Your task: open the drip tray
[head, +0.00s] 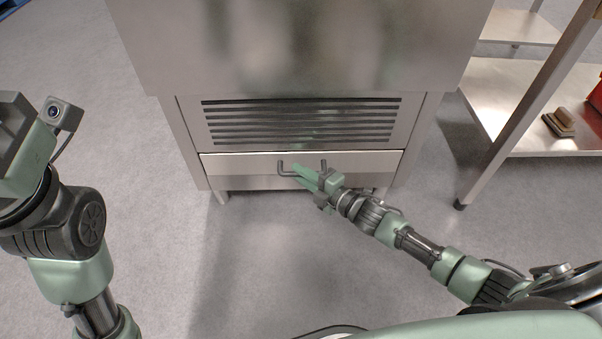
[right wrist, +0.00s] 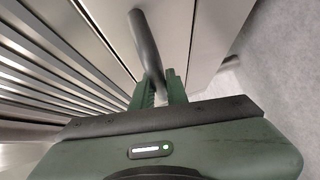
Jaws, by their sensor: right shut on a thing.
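The drip tray (head: 235,164) is a wide, shallow metal drawer front low in the steel cabinet, under the slotted vent. I see no clear opening above its front; a small gap would be hard to tell. Its dark bar handle (head: 281,167) sticks out near the middle of the front, and it also shows in the right wrist view (right wrist: 146,45). My right gripper (head: 300,172) is shut on the handle, with its green fingers on either side of the bar in the right wrist view (right wrist: 161,88). My left gripper (head: 22,140) is raised at the left edge, away from the cabinet; its fingers are out of the frame.
The steel cabinet (head: 290,45) stands on short legs with a slotted vent (head: 300,122) above the tray. A metal shelf rack (head: 495,100) stands at the right, with a brush-like block (head: 560,122) on its lower shelf. The grey floor before the cabinet is clear.

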